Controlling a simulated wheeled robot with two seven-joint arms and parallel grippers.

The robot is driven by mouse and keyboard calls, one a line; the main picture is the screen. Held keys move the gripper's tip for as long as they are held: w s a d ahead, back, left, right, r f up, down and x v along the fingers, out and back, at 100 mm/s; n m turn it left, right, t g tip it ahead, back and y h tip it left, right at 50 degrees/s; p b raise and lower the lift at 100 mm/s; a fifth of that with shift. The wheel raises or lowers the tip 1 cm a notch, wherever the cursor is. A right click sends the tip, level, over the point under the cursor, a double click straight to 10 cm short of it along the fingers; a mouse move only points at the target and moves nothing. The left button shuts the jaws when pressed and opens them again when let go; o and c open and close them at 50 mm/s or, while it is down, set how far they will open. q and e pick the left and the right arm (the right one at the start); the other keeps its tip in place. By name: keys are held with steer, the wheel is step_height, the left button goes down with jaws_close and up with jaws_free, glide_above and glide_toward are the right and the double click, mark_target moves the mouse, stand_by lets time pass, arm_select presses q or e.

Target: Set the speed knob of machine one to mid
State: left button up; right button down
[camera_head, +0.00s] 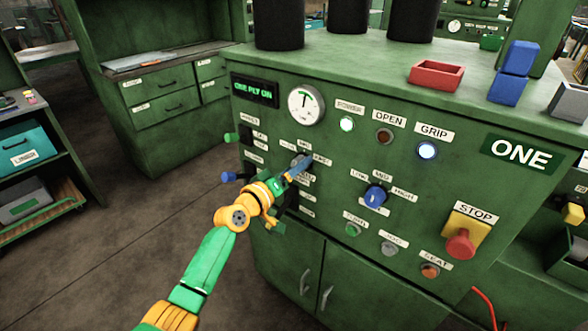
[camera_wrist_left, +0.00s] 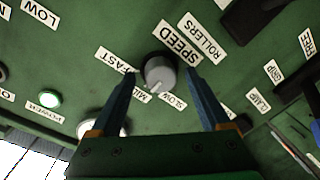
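Machine one (camera_head: 330,240) is a green cabinet with a "ONE" sign on its panel. Its grey speed knob (camera_wrist_left: 160,72) sits under the "SPEED" label in the left wrist view, with "FAST", "MID" and "SLOW" labels around it. Its pale pointer mark is towards the "MID" and "SLOW" labels; the exact setting is hard to tell. In the head view the knob (camera_head: 299,160) is partly hidden by my gripper. My left gripper (camera_head: 296,170) is open at the panel, its blue fingers on either side of the knob, with gaps showing. My right gripper is not in view.
A blue knob (camera_head: 375,195) labelled low, mid and high is to the right. A red stop button (camera_head: 460,244) is farther right. Levers stick out left of my gripper. A red tray (camera_head: 436,76) and blue blocks stand on top of the machine.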

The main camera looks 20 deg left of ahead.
arm_select(q)
steer(key=p+v, duration=0.1)
steer(key=v, duration=0.6)
